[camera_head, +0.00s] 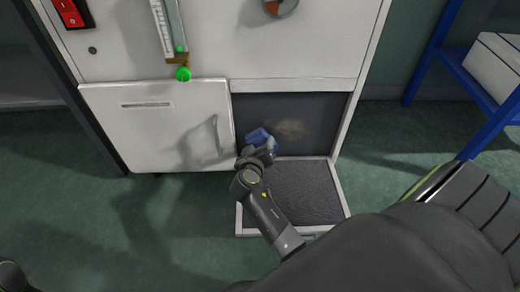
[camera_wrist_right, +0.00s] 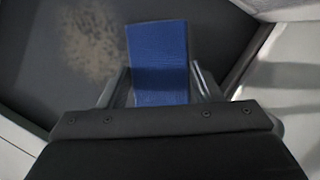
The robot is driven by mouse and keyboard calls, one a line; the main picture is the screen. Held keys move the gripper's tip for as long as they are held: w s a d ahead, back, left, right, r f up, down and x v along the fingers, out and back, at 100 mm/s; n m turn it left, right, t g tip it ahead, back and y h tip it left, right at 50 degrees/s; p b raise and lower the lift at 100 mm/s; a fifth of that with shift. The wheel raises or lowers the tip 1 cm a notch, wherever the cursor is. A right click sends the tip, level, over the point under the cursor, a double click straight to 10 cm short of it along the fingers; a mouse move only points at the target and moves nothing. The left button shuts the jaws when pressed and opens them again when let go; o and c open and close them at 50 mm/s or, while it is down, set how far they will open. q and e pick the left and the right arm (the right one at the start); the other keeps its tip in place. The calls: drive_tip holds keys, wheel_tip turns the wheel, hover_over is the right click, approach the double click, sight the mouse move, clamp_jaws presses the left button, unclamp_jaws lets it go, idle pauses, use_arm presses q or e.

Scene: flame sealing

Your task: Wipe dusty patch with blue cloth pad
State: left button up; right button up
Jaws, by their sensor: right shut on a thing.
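The dusty patch (camera_head: 290,127) is a tan smudge on the dark panel (camera_head: 328,110) in the lower right of the white cabinet. It also shows at the upper left of the right wrist view (camera_wrist_right: 92,50). My right gripper (camera_head: 262,143) is shut on the blue cloth pad (camera_head: 257,137), which stands out between the fingers in the right wrist view (camera_wrist_right: 158,60). In the head view the pad is just left of the patch and apart from it. Whether the pad touches the panel I cannot tell. My left gripper is not clearly in view.
A white panel with a slot (camera_head: 150,122) covers the cabinet's lower left. A blue rack (camera_head: 470,85) holding a white box (camera_head: 498,62) stands at right. Green floor (camera_head: 150,225) is clear at left.

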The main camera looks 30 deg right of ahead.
drive_tip(key=shift+w+d, duration=0.5)
drive_tip(key=shift+w, duration=0.35)
idle(0.7)
